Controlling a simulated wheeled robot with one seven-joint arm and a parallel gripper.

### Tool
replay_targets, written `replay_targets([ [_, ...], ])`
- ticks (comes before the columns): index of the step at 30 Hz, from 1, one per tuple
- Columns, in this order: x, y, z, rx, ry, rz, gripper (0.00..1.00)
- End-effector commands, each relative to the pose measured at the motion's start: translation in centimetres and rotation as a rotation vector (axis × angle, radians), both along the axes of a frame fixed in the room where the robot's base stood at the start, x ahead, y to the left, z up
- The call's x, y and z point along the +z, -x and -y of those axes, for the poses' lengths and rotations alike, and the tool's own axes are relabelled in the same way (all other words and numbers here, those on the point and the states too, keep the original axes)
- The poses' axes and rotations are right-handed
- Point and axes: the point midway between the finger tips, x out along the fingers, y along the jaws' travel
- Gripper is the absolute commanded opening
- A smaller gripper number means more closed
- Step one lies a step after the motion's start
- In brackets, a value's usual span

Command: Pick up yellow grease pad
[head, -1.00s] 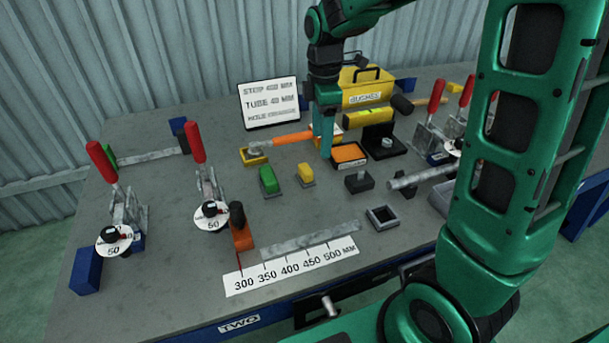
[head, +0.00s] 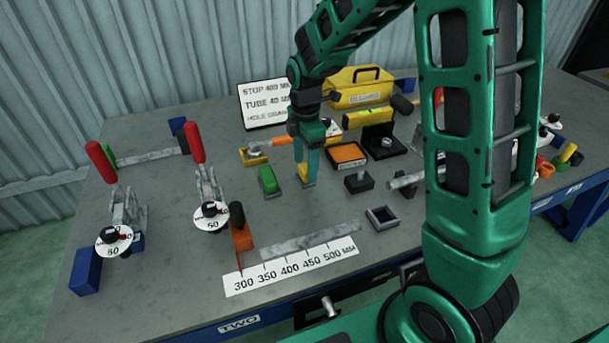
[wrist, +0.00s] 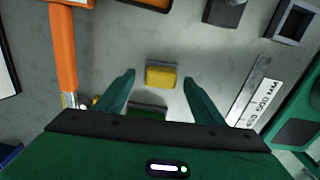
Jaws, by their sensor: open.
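The yellow grease pad (head: 306,173) lies on the grey bench, partly hidden by my gripper in the head view. It is a small yellow block on a grey base. In the wrist view the pad (wrist: 161,75) shows whole, ahead of and between the two fingers. My gripper (head: 306,170) points down over it with teal fingers apart. In the wrist view my gripper (wrist: 158,82) is open and empty; neither finger visibly touches the pad.
A green pad (head: 268,181) sits just left of the yellow one. An orange-handled hammer (wrist: 63,50) lies close by. An orange-topped tray (head: 348,155), a small post block (head: 359,180) and a square frame (head: 382,217) stand to the right.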

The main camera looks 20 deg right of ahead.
Motion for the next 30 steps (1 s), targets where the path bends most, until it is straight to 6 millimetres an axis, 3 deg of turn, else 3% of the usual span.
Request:
replay_targets([
  [6, -2.1, 0.0, 0.0, 0.000, 0.000, 0.000, 0.62],
  [13, -2.3, 0.0, 0.0, 0.000, 0.000, 0.001, 0.62],
  [14, -2.3, 0.0, 0.0, 0.000, 0.000, 0.001, 0.60],
  [20, -2.2, 0.0, 0.0, 0.000, 0.000, 0.001, 0.14],
  [30, -2.0, 0.0, 0.0, 0.000, 0.000, 0.002, 0.14],
])
